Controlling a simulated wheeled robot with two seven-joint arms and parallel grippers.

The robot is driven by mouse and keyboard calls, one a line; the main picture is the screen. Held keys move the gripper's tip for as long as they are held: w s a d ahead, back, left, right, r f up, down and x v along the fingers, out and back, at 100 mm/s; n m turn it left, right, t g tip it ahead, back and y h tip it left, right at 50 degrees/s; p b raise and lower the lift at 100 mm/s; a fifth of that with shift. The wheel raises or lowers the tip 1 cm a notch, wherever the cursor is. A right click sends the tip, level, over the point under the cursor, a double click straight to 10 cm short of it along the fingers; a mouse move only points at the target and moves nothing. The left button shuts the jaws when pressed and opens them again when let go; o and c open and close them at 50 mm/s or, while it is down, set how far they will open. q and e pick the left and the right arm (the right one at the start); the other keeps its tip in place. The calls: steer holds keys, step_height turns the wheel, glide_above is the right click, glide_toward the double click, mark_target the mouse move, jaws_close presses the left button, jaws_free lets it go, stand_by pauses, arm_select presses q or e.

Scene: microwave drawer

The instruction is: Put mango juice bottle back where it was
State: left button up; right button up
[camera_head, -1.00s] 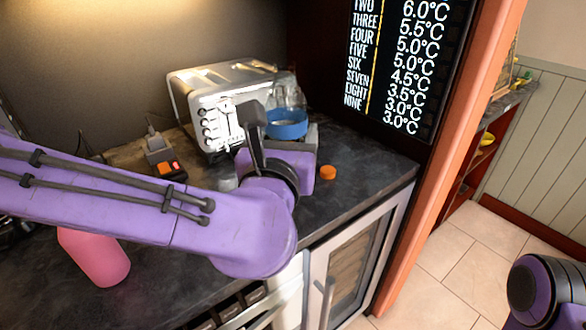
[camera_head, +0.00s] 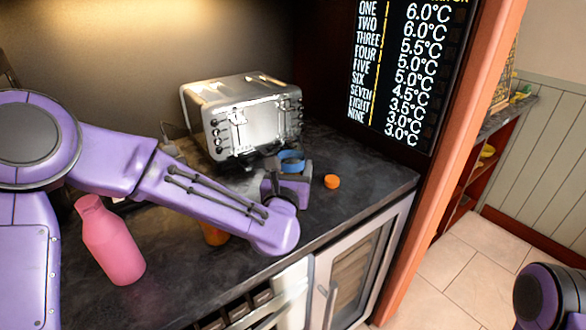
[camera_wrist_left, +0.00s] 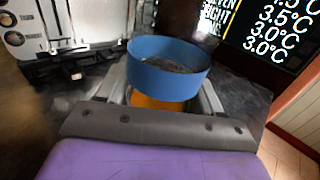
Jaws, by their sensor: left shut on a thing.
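My left gripper (camera_head: 289,175) is shut on a blue-banded item, which appears to be the mango juice bottle (camera_head: 291,161), over the counter in front of the toaster oven. The left wrist view shows its wide blue band (camera_wrist_left: 168,67) above the fingers and orange (camera_wrist_left: 158,101) between them. The fingers and wrist hide its lower part, so I cannot tell whether it touches the counter. An orange round cap-like thing (camera_head: 332,181) lies on the counter just right of the gripper. My right gripper is not in view.
A silver toaster oven (camera_head: 245,115) stands behind the gripper. A pink bottle (camera_head: 111,243) stands at the left, near my arm. An orange thing (camera_head: 214,234) shows partly below my forearm. The dark counter (camera_head: 365,185) is clear at the right, up to its edge.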

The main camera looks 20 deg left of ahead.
arm_select(q)
steer(key=shift+s, duration=0.2)
steer(key=o, duration=1.3)
steer(key=shift+w+f, duration=0.1)
steer(key=shift+f, duration=0.05)
steer(key=shift+r, duration=0.35)
steer(key=s, duration=0.4)
steer(key=s+d+b, duration=0.1)
steer(key=s, duration=0.3)
steer(key=s+b, duration=0.1)
steer(key=s, duration=0.3)
steer(key=shift+d+f, duration=0.1)
steer(key=shift+d, duration=0.15)
